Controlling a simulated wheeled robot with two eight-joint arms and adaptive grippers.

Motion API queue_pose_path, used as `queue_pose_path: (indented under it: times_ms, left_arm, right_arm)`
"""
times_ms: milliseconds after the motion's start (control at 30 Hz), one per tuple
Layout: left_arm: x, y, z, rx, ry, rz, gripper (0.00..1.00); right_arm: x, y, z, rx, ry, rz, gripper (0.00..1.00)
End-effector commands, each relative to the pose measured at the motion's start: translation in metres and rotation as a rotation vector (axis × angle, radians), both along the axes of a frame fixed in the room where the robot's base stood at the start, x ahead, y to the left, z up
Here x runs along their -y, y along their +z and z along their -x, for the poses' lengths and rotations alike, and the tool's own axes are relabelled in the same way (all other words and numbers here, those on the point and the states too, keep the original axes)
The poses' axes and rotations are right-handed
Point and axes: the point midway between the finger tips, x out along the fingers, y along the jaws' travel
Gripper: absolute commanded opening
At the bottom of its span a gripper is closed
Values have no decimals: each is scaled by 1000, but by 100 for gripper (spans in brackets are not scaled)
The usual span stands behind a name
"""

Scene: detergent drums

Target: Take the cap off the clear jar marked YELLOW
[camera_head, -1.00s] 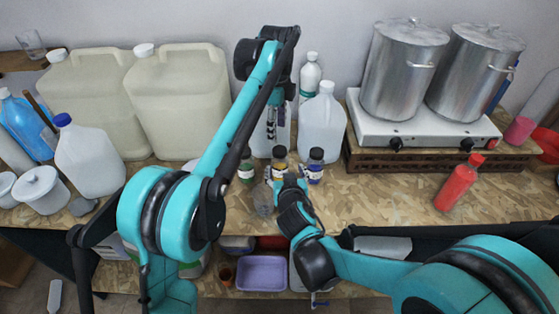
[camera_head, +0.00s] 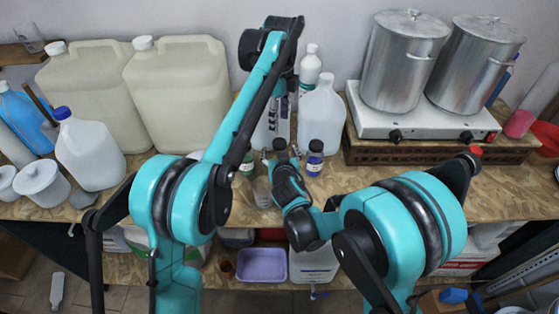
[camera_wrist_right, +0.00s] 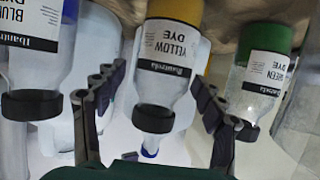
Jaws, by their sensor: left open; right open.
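The clear jar marked YELLOW (camera_wrist_right: 168,55) has a yellow band, a white label and a black cap (camera_wrist_right: 153,118); it appears upside down in the right wrist view. My right gripper (camera_wrist_right: 155,88) is open, with one finger on each side of this jar; contact cannot be told. In the head view my right gripper (camera_head: 281,158) covers most of the jar, and only its black cap (camera_head: 279,145) shows clearly. My left gripper (camera_head: 272,120) is open, hanging above and behind the jars, in front of a white container.
The blue jar (camera_head: 315,158) stands right of the yellow one and the green jar (camera_head: 246,166) left; both have black caps. A small clear beaker (camera_head: 262,192) stands in front. A white jug (camera_head: 321,115) is behind. A hot plate (camera_head: 425,125) with two pots is at right.

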Motion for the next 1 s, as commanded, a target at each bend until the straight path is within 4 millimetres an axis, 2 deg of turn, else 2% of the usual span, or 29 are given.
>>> queue_pose_path:
  times_ms: [67,300,333,467,567,800,1000]
  left_arm:
    - [0,0,0,0,0,0,56]
    - [0,0,0,0,0,0,56]
    - [0,0,0,0,0,0,56]
    - [0,0,0,0,-18,0,56]
    - [0,0,0,-1,-108,0,56]
    - [0,0,-1,-4,-515,0,56]
    - [0,0,-1,-7,-743,2,56]
  right_arm:
    - [0,0,0,0,0,0,68]
    - [0,0,0,0,0,0,4]
    - [0,0,0,0,0,0,0]
    - [0,0,0,0,0,0,0]
    - [0,0,0,0,0,0,0]
    - [0,0,0,-1,0,0,0]
    - [0,0,0,-1,0,0,0]
